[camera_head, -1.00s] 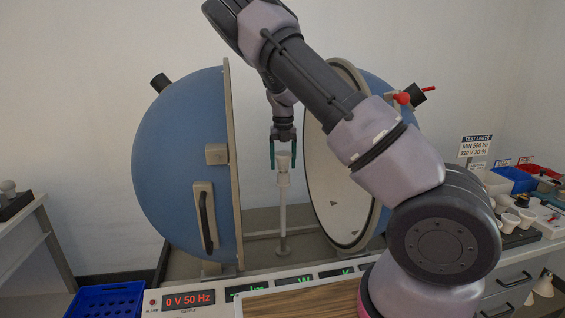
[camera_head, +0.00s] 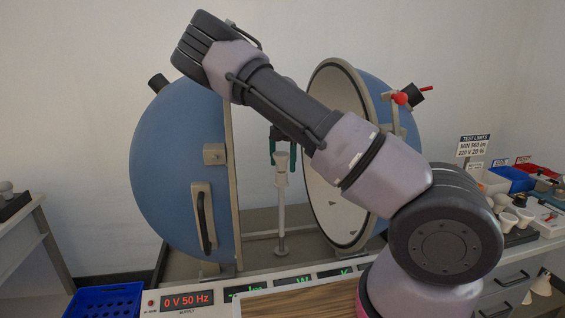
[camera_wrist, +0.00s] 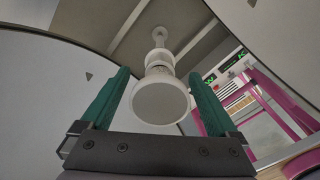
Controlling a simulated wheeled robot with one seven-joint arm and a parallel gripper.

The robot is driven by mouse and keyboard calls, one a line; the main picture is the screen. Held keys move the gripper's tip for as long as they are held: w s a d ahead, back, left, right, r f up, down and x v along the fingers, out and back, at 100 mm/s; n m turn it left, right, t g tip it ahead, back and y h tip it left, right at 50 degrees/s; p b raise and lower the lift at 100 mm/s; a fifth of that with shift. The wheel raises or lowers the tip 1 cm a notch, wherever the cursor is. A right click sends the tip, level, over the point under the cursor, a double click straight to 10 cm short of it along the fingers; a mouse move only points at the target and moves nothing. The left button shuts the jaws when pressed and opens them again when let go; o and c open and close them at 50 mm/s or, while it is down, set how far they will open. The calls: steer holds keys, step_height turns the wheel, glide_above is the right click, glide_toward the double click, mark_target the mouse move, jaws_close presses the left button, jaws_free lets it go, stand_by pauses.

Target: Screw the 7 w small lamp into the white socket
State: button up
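A white lamp (camera_head: 282,158) with a round flat face stands upright on top of the thin post (camera_head: 281,210) between the sphere halves. In the wrist view the lamp (camera_wrist: 160,100) faces me, with the white socket and post (camera_wrist: 160,50) behind it. My gripper (camera_head: 282,152) points down over the lamp. Its green fingers stand on either side of the lamp, and a narrow gap shows on each side in the wrist view (camera_wrist: 160,76). The fingers look open. The lamp's base and the socket's mouth are hidden behind the lamp's face. I cannot read its wattage.
The blue sphere is open: left half (camera_head: 180,170) and right half (camera_head: 335,150) flank the post. The supply panel (camera_head: 187,300) in front reads 0 V 50 Hz. A blue crate (camera_head: 105,302) is at front left. Several lamps (camera_head: 508,218) and bins (camera_head: 510,178) stand at right.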

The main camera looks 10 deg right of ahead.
steer(key=n, duration=0.5)
steer(key=shift+a, duration=0.15)
steer(key=n, duration=0.5)
steer(key=shift+a+n, duration=0.15)
steer(key=shift+n, duration=0.25)
steer(key=n, duration=0.5)
steer(key=shift+a+n, duration=0.15)
steer(key=shift+n, duration=0.25)
steer(key=n, duration=0.6)
steer(key=shift+s+a, duration=0.1)
steer(key=shift+a, duration=0.05)
